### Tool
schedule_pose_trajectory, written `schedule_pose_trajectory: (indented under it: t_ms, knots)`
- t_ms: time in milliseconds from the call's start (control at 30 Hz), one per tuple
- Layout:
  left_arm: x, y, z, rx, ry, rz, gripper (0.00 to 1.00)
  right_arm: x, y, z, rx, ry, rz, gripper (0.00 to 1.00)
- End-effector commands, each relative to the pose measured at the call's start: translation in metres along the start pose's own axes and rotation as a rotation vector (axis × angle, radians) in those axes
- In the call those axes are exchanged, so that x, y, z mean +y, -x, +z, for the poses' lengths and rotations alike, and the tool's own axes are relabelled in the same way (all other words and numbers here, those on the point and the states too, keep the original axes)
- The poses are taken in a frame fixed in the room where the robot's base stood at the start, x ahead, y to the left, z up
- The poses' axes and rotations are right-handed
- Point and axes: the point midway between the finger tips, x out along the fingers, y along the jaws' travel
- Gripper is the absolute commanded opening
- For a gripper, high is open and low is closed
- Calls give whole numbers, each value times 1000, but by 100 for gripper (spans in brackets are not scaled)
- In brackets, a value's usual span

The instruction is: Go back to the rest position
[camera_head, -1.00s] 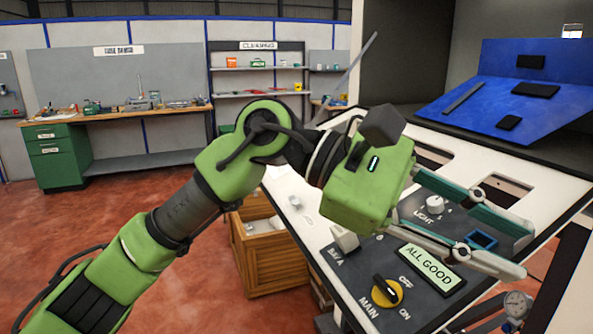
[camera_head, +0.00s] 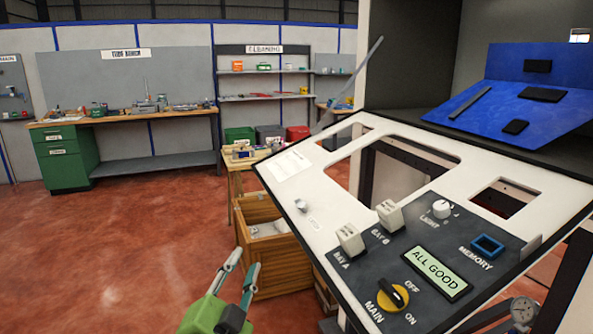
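My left gripper (camera_head: 240,275) shows at the bottom of the head view, left of the control panel. Its two teal-and-grey fingers are apart, with nothing between them. It is clear of the white panel (camera_head: 285,190). The panel carries a dark control plate with a yellow main switch (camera_head: 393,297), a light knob (camera_head: 442,208), the bay A block (camera_head: 350,238), the bay B block (camera_head: 389,214), a blue memory socket (camera_head: 487,246) and a display (camera_head: 436,272) reading "ALL GOOD". My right gripper is not in view.
A wooden crate (camera_head: 285,262) stands on the floor behind my gripper, left of the panel. A small table (camera_head: 232,180) is beyond it. A workbench (camera_head: 130,115) and shelves line the back wall. The red floor (camera_head: 120,250) at the left is open.

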Motion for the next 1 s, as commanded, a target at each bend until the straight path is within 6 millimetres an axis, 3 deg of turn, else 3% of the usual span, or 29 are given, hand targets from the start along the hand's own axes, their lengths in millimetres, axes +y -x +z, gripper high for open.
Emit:
schedule_pose_trajectory:
  t_ms: [33,200,300,400,600,800,1000]
  knots:
    - [19,16,34,-101,67,56,25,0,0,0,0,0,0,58]
    - [76,86,128,-432,274,219,25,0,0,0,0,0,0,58]
    - [107,141,170,-625,380,304,25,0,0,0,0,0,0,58]
    - [132,196,199,-800,466,375,25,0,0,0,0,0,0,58]
    - [161,288,227,-1068,576,471,25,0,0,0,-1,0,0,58]
    - [176,369,235,-1293,648,543,25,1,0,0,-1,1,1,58]
    - [218,357,275,-1302,641,553,25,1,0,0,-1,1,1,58]
